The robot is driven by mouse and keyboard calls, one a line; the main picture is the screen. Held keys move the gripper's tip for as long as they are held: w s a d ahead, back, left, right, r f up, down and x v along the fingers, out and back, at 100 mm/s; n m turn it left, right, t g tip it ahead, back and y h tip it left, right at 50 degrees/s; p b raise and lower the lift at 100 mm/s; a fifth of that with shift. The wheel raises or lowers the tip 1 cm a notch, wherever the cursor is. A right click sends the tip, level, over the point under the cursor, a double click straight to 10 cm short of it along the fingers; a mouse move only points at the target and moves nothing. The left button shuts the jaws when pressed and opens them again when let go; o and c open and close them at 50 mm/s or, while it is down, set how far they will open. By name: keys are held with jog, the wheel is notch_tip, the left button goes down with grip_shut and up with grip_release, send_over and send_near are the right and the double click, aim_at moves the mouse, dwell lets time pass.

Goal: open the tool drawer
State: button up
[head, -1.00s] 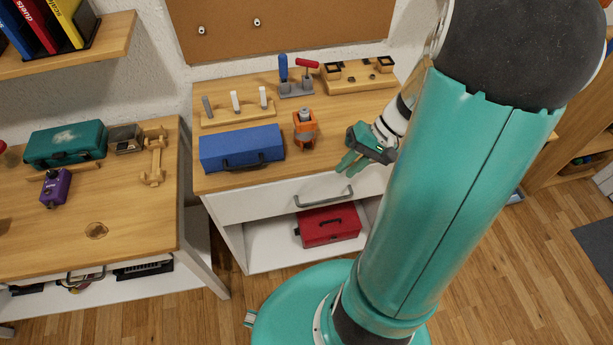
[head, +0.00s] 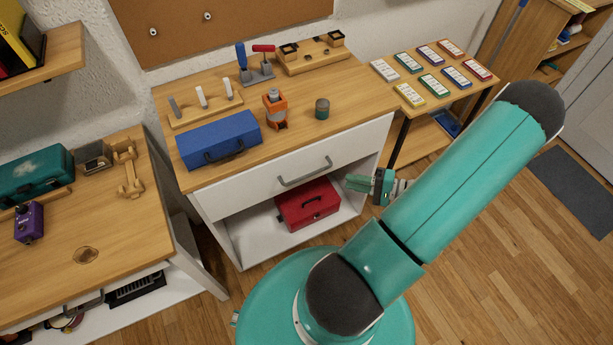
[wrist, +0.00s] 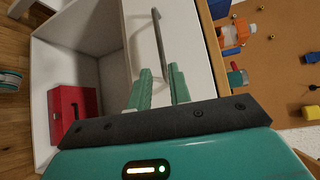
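The tool drawer (head: 250,190) is a white front under the wooden top of the workbench and looks shut. Its grey bar handle (head: 305,172) runs across the front. In the wrist view the handle (wrist: 160,42) lies ahead of the fingers, and the drawer front (wrist: 195,60) fills the middle. My gripper (head: 352,183) is to the right of the handle and apart from it, in front of the bench.
A red toolbox (head: 308,203) sits on the open shelf below the drawer. On the bench top are a blue toolbox (head: 218,138), an orange tool (head: 275,110) and a small can (head: 322,108). A side table (head: 440,92) with coloured cards stands at right.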

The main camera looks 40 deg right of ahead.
aim_at(311, 173)
jog(key=x, duration=1.3)
jog(key=shift+w+f, duration=0.1)
jog(key=shift+w, duration=0.1)
jog(key=shift+c, duration=0.4)
grip_shut()
